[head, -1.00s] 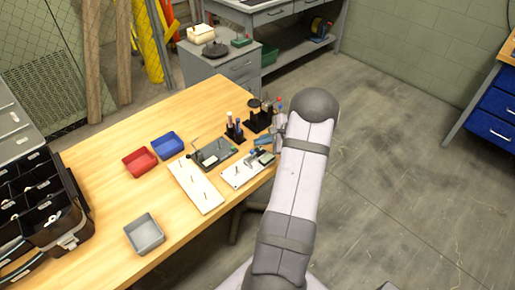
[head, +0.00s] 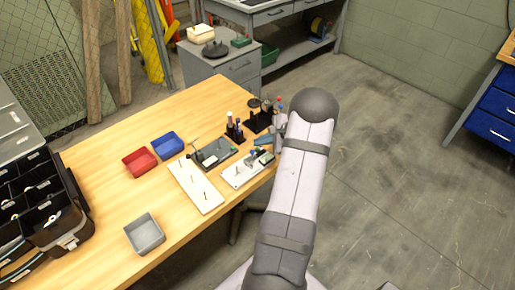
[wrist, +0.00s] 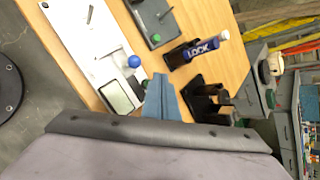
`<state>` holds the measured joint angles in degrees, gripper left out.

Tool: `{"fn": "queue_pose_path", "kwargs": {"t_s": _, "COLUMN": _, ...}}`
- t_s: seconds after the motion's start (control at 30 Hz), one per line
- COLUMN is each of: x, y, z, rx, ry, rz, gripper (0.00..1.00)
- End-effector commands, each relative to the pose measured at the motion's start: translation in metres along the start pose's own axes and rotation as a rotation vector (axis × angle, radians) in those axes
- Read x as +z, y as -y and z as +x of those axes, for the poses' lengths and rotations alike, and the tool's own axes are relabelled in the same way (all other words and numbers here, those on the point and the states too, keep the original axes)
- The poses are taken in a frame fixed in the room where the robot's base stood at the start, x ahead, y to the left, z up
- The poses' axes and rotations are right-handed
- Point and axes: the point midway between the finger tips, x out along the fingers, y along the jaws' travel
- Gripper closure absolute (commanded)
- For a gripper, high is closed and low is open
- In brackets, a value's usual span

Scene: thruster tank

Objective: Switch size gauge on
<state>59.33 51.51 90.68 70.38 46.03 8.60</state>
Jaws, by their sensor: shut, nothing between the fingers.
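A small box with a grey screen, which looks like the size gauge (wrist: 118,95), sits at the end of a white plate (wrist: 82,38) in the wrist view. It also shows in the head view (head: 265,158) near the table's right edge. A blue ball knob (wrist: 134,61) is beside it, and a small green spot shows at its edge. My gripper (wrist: 161,80) shows as blue fingers, shut and empty, just right of the screen box. In the head view the gripper (head: 264,140) is partly hidden by my arm. I cannot tell whether the fingers touch the box.
A blue bottle marked LOCK (wrist: 202,46) stands in a black holder near the fingers, with another black stand (wrist: 208,100) beside it. A dark plate (head: 214,153) and a long white pegged board (head: 195,184) lie left. Red (head: 139,162), blue (head: 167,145) and grey (head: 145,234) bins stand farther left.

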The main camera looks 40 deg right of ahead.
Motion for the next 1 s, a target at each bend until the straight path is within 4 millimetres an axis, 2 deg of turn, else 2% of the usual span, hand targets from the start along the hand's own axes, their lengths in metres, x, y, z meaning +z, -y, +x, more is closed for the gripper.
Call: {"fn": "queue_pose_path", "kwargs": {"t_s": 1.0, "x": -0.0049, "y": -0.005, "z": 0.007, "rx": 0.0, "ry": 0.0, "rz": 0.0, "gripper": 1.0}}
